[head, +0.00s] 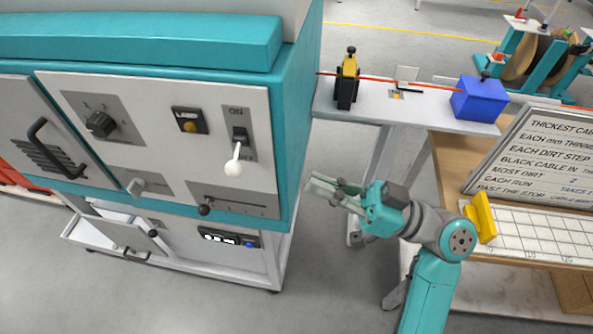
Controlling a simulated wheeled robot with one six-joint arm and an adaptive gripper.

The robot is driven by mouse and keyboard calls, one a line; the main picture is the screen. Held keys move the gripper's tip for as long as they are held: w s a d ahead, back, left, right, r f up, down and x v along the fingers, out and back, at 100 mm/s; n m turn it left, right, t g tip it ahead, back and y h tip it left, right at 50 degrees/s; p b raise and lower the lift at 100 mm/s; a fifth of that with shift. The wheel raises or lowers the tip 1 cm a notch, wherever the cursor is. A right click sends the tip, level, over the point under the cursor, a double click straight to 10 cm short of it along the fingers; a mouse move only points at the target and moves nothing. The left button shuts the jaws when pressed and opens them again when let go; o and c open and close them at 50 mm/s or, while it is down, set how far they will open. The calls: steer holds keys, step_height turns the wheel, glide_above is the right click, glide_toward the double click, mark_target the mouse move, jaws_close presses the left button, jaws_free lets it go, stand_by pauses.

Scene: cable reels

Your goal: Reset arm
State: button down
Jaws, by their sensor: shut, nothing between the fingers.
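My gripper (322,190) is at the end of my teal and grey arm, near the middle of the head view. Its fingers are shut with nothing between them and point left toward the machine. The gripper is in the air, in front of the gap between the machine (288,100) and the bench, apart from both. It is to the right of the lever with the white ball (234,168) on the machine's front panel, and does not touch it.
A red cable (385,79) runs over a narrow bench (375,110) through a yellow and black block (347,78) to a blue box (479,99). A handwritten whiteboard (545,150) and a yellow piece (482,218) are on the wooden table at right. Grey floor (330,280) is free below my gripper.

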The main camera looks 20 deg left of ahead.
steer(key=shift+w+d+f, duration=0.1)
steer(key=shift+d+f, duration=0.05)
steer(key=shift+d, duration=0.35)
steer(key=d+f+m+t+h, duration=0.3)
steer(key=f+m+t+h, duration=0.1)
steer(key=f+m+t, duration=0.5)
steer(key=d+f+m+t+h, duration=0.3)
steer(key=f+m+t, duration=0.3)
steer(key=f, duration=0.6)
steer(key=s+d+f+m+t+h, duration=0.2)
steer(key=s+d+f+m+h, duration=0.3)
steer(key=s+d+f+h, duration=0.35)
steer(key=s+d+r+t+h, duration=0.1)
steer(key=s+d+r+h, duration=0.2)
steer(key=s, duration=0.6)
steer(key=s+d+r+n+t+h, duration=0.1)
steer(key=s+d+r+h, duration=0.1)
steer(key=s+d, duration=0.6)
steer(key=shift+s+d+r+h, duration=0.3)
steer(key=shift+s+r+h, duration=0.1)
steer(key=shift+s+h, duration=0.05)
